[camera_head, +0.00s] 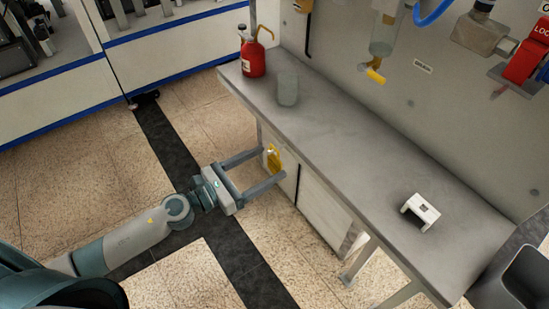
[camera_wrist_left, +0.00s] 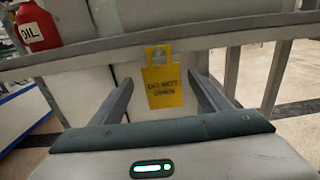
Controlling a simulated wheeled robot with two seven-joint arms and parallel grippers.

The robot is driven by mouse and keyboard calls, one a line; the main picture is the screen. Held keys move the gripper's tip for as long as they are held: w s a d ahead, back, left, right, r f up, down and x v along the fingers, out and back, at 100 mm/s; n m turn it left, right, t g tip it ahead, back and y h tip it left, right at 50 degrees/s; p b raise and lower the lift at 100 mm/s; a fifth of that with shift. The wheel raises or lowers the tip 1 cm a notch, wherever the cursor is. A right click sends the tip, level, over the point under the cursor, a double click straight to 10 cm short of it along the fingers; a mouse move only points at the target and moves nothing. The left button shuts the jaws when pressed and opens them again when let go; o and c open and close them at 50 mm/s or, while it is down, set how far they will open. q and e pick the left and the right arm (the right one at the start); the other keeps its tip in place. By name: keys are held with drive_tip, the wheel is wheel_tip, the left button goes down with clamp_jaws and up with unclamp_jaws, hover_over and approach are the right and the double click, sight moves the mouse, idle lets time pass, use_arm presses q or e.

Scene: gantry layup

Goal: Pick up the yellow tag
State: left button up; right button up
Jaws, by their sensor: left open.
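The yellow tag (camera_head: 273,157) hangs at the front side of the grey workbench, below its top edge. In the left wrist view the tag (camera_wrist_left: 162,86) is upright, with dark lettering and a cut-out near its top. My left gripper (camera_head: 267,168) is open, its two fingers pointing at the bench front, with the tag between them in the picture. In the left wrist view the fingers (camera_wrist_left: 160,92) stand to either side of the tag, apart from it. I cannot tell how far the tag lies beyond the fingertips. My right gripper is not in view.
The workbench (camera_head: 345,140) carries a red oil can (camera_head: 252,58), a clear container (camera_head: 288,88) and a white bracket (camera_head: 421,211). The bench edge runs just above the left gripper. A dark bin (camera_head: 512,279) stands at lower right. Floor left of the bench is clear.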

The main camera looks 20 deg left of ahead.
sight(273, 161)
use_arm(q)
drive_tip(key=shift+x, duration=0.95)
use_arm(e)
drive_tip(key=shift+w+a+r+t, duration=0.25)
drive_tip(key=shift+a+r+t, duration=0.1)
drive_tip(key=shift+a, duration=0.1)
use_arm(q)
drive_tip(key=shift+w+d+f+p, duration=0.1)
drive_tip(key=shift+w+d+p, duration=0.3)
drive_tip(key=x, duration=0.1)
drive_tip(key=p+x, duration=0.1)
drive_tip(key=x, duration=0.1)
drive_tip(key=shift+d+f, duration=0.1)
drive_tip(key=shift+f, duration=0.2)
drive_tip(key=shift+w+d+f, duration=0.15)
drive_tip(key=shift+w+d, duration=0.2)
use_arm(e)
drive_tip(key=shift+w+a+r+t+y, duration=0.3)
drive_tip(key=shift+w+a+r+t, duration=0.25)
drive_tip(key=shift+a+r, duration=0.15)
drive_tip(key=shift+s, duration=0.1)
use_arm(q)
drive_tip(key=c, duration=1.1)
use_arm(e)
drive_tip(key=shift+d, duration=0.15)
